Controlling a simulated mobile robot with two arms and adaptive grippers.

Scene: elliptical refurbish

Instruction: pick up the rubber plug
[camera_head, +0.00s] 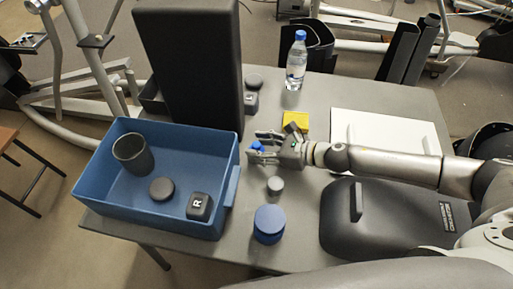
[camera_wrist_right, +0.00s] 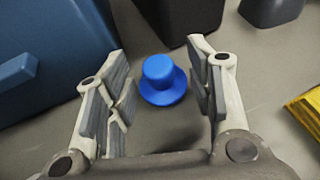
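A small blue hat-shaped piece, which looks like the rubber plug (camera_wrist_right: 163,80), stands on the grey table with its wide flange down. In the head view the plug (camera_head: 257,147) shows partly, beside the blue bin and behind my fingers. My right gripper (camera_head: 262,146) reaches in from the right, low over the table. In the right wrist view my right gripper (camera_wrist_right: 160,75) is open, with the plug just ahead, in the gap between the fingertips. I see no finger touching it. My left gripper is not in view.
A blue bin (camera_head: 231,190) holds a dark cup, a dark disc and a black block marked R. A tall black pad (camera_head: 190,65) stands behind. A yellow block (camera_head: 296,121), grey cylinder (camera_head: 275,185), blue round container (camera_head: 269,224) and water bottle (camera_head: 296,62) are nearby.

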